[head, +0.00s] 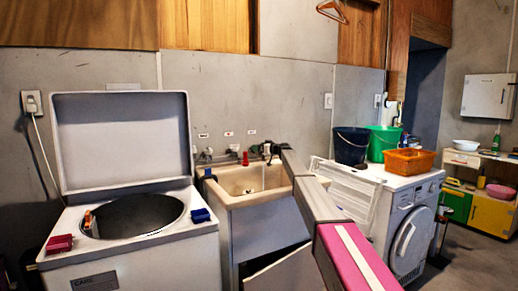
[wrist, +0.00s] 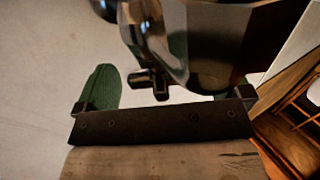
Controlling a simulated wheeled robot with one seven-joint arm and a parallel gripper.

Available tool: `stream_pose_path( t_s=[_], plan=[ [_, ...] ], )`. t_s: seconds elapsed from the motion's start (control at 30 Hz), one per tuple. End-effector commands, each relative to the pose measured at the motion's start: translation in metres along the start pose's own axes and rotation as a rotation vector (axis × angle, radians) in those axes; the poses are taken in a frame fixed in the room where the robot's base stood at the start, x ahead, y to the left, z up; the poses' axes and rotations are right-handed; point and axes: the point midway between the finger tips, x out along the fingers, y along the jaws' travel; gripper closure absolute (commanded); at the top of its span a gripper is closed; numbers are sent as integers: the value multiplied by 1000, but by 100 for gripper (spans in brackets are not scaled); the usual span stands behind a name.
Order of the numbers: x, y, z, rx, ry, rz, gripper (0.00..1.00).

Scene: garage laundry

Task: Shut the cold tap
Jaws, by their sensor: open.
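A row of metal taps (head: 207,154) sits on the wall behind the sink, under three small labels too small to read. I cannot tell from the labels which tap is the cold one. My gripper (head: 267,151) is at the right end of this row, above the sink's back edge. In the wrist view my gripper (wrist: 170,82) is open, with a green finger showing at the left. A dark, shiny metal fitting (wrist: 200,45), apparently part of a tap, is in front of it and partly hides the fingers. Contact and the handle's position cannot be told.
The sink (head: 238,190) stands between an open-lidded top-loading machine (head: 120,245) and a white front-loader (head: 405,215). A dark bucket (head: 351,145), a green tub (head: 382,143) and an orange basket (head: 409,161) stand on the front-loader. A red item (head: 245,159) is at the sink's back.

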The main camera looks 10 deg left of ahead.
Motion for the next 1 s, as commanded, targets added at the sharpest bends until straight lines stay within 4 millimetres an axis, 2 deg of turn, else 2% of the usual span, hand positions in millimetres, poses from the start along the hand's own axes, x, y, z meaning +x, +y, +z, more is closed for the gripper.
stream_pose_path(
  t_s=[0.1, 0.3, 0.33, 0.47, 0.5, 0.73, 1.0],
  plan=[
    [6, 0, 0, 0, 0, 0, 4],
    [6, 0, 0, 0, 0, 1, 4],
    [6, 0, 0, 0, 0, 1, 7],
    [6, 0, 0, 0, 0, 1, 50],
    [6, 0, 0, 0, 0, 0, 54],
    [5, -2, 0, 0, 0, 32, 54],
    [5, -4, 0, 0, -1, 238, 53]
  ],
)
